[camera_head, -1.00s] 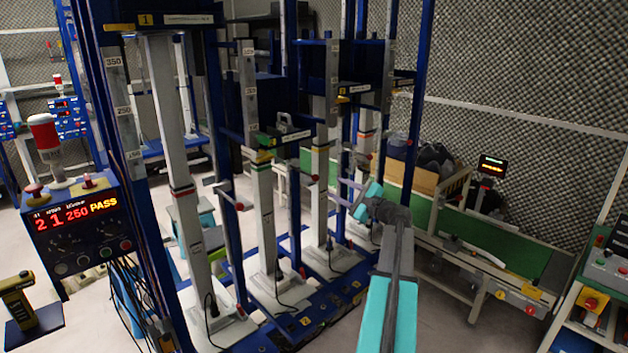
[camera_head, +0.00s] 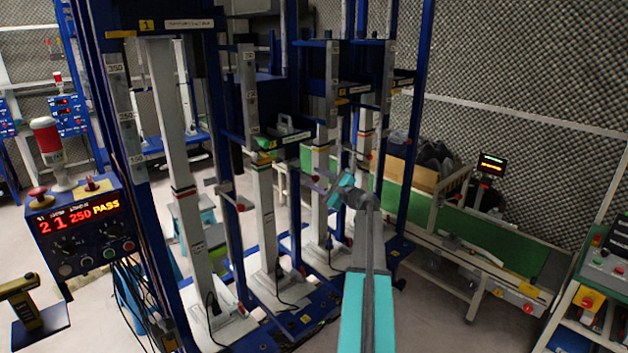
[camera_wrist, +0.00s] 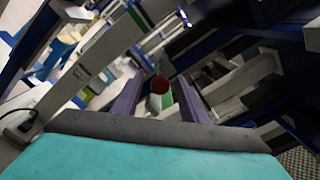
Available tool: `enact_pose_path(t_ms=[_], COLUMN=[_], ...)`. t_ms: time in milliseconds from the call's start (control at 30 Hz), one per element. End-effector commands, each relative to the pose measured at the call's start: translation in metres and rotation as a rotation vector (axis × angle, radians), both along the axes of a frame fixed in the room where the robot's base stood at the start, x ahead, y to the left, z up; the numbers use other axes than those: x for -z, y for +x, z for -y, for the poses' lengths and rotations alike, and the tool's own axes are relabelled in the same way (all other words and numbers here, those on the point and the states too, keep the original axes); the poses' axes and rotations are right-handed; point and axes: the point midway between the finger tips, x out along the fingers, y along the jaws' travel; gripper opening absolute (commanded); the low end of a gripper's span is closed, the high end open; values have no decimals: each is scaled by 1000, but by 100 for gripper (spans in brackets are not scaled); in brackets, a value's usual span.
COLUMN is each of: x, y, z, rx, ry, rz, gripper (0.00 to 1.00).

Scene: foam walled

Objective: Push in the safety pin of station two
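In the wrist view a round red knob (camera_wrist: 160,85), which looks like the safety pin, sits ahead between my two purple-grey fingers. My gripper (camera_wrist: 158,100) is open, and the knob is in line with the gap. I cannot tell whether the fingers touch it. In the head view my gripper (camera_head: 319,184) reaches left beside the second column (camera_head: 264,215), and the red knob is small and partly hidden at the fingertips. The second station carries a green and yellow clamp (camera_head: 284,138) higher up.
Blue posts (camera_head: 413,110) and several pale columns stand close around my arm. A control box (camera_head: 80,232) at left reads "21 250 PASS". A green conveyor (camera_head: 490,237) runs at right. White bases and cables lie on the blue floor frame below.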

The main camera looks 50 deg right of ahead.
Motion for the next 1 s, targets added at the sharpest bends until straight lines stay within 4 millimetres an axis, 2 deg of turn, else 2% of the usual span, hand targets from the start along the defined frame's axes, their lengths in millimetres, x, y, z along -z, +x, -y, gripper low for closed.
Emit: enact_pose_path(t_ms=[300,367,533,567,800,1000], x=[0,0,0,0,1,1], y=[1,1,1,1,1,4], z=[0,0,0,0,2,15], rx=[0,0,0,0,1,18], ry=[0,0,0,0,0,0], rz=[0,0,0,0,0,1], gripper=[40,31,3,0,0,0])
